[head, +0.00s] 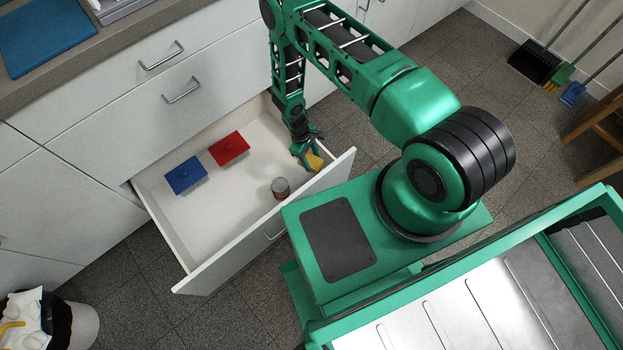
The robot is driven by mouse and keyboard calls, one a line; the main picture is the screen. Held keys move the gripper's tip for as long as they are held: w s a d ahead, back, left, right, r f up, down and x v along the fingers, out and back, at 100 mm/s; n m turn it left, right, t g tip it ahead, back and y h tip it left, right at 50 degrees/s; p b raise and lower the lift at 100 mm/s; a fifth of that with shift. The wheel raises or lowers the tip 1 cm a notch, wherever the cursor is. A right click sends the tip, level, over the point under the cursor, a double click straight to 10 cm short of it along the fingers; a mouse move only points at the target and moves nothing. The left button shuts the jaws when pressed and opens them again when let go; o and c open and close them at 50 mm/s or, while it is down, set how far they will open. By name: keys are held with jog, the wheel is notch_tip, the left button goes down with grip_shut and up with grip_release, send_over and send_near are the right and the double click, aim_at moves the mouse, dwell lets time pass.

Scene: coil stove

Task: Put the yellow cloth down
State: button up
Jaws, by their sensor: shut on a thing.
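The yellow cloth (315,162) is a small piece of yellow at the right end of an open drawer (182,250), by its front right corner. My gripper (306,160) reaches down into the drawer and is shut on the yellow cloth. My gripper's fingers hide part of the cloth. I cannot tell whether the cloth touches the drawer bottom.
In the drawer lie a blue folded cloth or packet (186,175), a red one (229,148) and an upright can (280,188). The drawer's front left is bare. A bin (85,325) stands at lower left; a broom and dustpans are at upper right.

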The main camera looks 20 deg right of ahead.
jog(key=x, duration=0.4)
jog(key=a+x, duration=0.1)
jog(key=x, duration=0.2)
jog(key=shift+w+f, duration=0.1)
jog(key=shift+w, duration=0.15)
jog(key=shift+f, duration=2.35)
jog(key=o, duration=1.1)
jog(key=v, duration=1.2)
jog(key=shift+r, duration=0.1)
